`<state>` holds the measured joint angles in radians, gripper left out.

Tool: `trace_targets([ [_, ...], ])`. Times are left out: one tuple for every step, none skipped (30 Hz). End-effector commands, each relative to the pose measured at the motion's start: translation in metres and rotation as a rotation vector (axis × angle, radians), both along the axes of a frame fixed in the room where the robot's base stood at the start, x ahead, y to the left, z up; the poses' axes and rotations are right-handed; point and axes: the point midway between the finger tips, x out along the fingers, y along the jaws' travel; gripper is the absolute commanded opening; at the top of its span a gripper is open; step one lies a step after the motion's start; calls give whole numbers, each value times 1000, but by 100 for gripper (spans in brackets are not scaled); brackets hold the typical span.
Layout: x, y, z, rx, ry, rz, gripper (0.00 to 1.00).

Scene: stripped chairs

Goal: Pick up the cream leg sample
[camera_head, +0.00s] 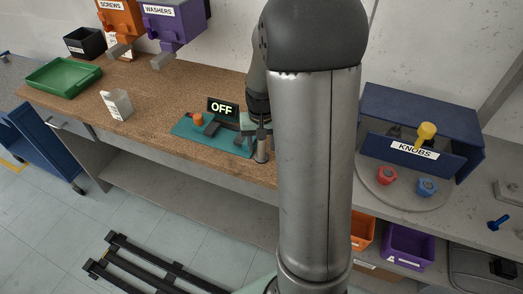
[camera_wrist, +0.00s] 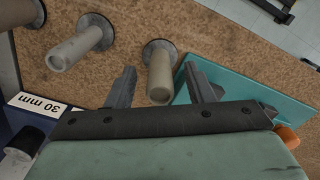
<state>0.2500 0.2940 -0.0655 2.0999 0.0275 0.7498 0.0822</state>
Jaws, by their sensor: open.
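In the wrist view, my gripper (camera_wrist: 160,69) is open, with one finger on each side of a cream-beige leg sample (camera_wrist: 160,76). The leg is a short tapered cylinder with a dark round foot, and clear gaps show between it and both fingers. I cannot tell how far the fingers are above or beside it in depth. In the head view, a leg (camera_head: 262,148) shows at the bench's front edge beside my arm, which hides most of my gripper.
A paler grey leg (camera_wrist: 75,47) and a brownish one (camera_wrist: 18,12) stand to the left in the wrist view. A teal mat (camera_wrist: 240,88) lies right of the fingers; in the head view it bears an OFF display (camera_head: 222,108). A green tray (camera_head: 63,76) sits farther left.

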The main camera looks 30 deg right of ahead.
Motion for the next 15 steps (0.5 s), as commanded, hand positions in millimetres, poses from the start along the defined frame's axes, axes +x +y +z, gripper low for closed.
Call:
trace_targets([
  [0, 0, -6, 1, 2, 0, 48],
  [0, 0, -9, 1, 2, -1, 48],
  [0, 0, -11, 0, 0, -1, 48],
  [0, 0, -13, 0, 0, -1, 48],
  [0, 0, -13, 0, -1, -1, 48],
  [0, 0, -14, 0, -1, 0, 48],
  [0, 0, -14, -1, -2, 0, 48],
  [1, 0, -14, -1, -2, 0, 48],
  [1, 0, -14, -1, -2, 0, 48],
  [1, 0, -14, -1, -2, 0, 48],
  [1, 0, -14, -1, -2, 0, 48],
  [1, 0, -14, -1, -2, 0, 37],
  [1, 0, -14, -1, -2, 0, 29],
  [1, 0, -14, -1, -2, 0, 20],
  [1, 0, -14, -1, -2, 0, 9],
])
